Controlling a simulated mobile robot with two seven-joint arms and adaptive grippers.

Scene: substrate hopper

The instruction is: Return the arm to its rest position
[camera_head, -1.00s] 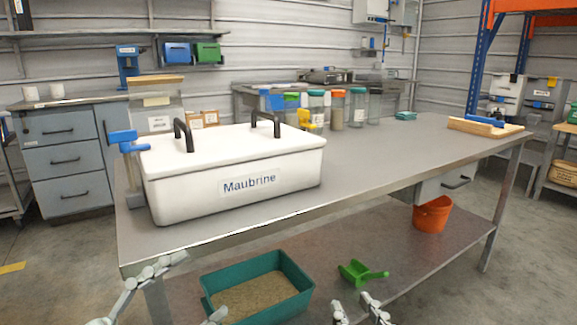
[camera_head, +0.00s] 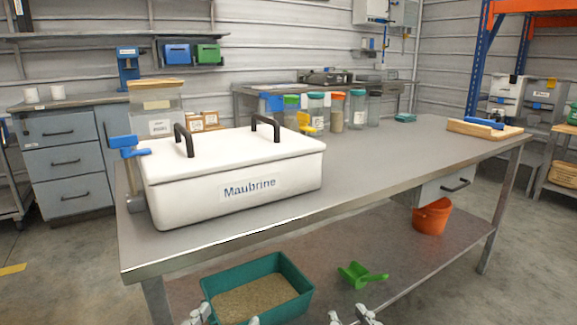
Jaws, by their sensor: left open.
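My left gripper (camera_head: 226,317) shows at the bottom edge, in front of the teal tray. Its fingertips are apart with nothing between them. My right gripper (camera_head: 352,317) is at the bottom edge to the right, below the green scoop. Its fingertips are also apart and empty. Only the tips of both grippers show; the arms are out of frame. The white lidded box (camera_head: 240,196) labelled Maubrine stands on the workbench, lid on, with two black handles.
The grey workbench (camera_head: 375,165) has a lower shelf (camera_head: 340,240). On it are the teal tray (camera_head: 212,311) of grainy substrate, a green scoop (camera_head: 358,274) and an orange bucket (camera_head: 431,217). Jars (camera_head: 337,112) and a wooden board (camera_head: 484,128) stand on the bench top.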

